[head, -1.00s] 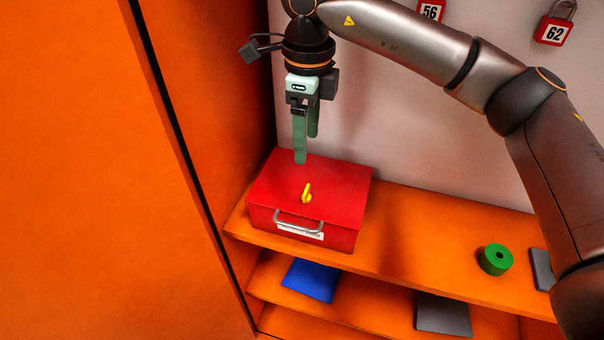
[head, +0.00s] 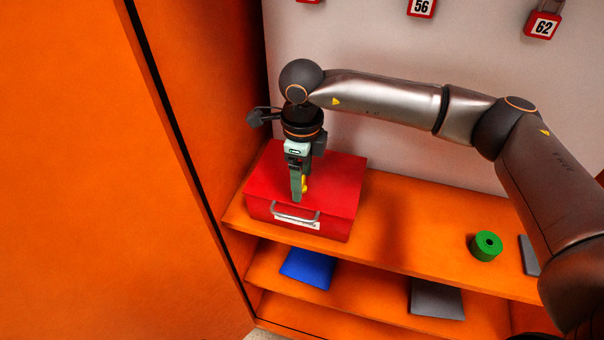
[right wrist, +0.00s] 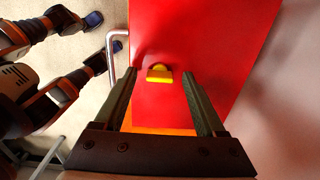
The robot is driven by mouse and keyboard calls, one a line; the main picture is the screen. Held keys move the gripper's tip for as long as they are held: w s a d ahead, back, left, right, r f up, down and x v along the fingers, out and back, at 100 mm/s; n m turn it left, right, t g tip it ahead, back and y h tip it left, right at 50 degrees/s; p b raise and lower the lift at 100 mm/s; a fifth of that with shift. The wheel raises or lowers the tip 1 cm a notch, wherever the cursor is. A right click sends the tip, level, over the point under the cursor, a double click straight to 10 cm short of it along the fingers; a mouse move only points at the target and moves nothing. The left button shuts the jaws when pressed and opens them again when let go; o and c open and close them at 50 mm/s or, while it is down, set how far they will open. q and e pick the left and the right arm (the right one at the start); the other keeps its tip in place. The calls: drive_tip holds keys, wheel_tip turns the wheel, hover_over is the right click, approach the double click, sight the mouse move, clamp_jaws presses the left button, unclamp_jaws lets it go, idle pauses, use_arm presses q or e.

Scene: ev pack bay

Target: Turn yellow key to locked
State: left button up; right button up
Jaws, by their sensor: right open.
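The yellow key (head: 304,184) stands on the lid of the red box (head: 336,180), partly hidden behind my right gripper in the head view. My right gripper (head: 299,196) points down over the lid, close to the key. In the right wrist view the yellow key (right wrist: 160,74) lies between the lines of the two green fingers, a little beyond their tips. My right gripper (right wrist: 158,80) is open there, and neither finger touches the key. The red lid (right wrist: 205,40) fills the middle of that view. My left gripper is not in view.
The box stands on an orange shelf (head: 400,232) beside an orange cabinet wall. A silver handle (head: 295,216) is on its front. A green roll (head: 485,246) sits to the right. Blue (head: 308,267) and grey (head: 437,298) flat items lie on the lower shelf. Numbered red padlocks (head: 542,25) hang above.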

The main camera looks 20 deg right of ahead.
clamp_jaws()
idle(0.6)
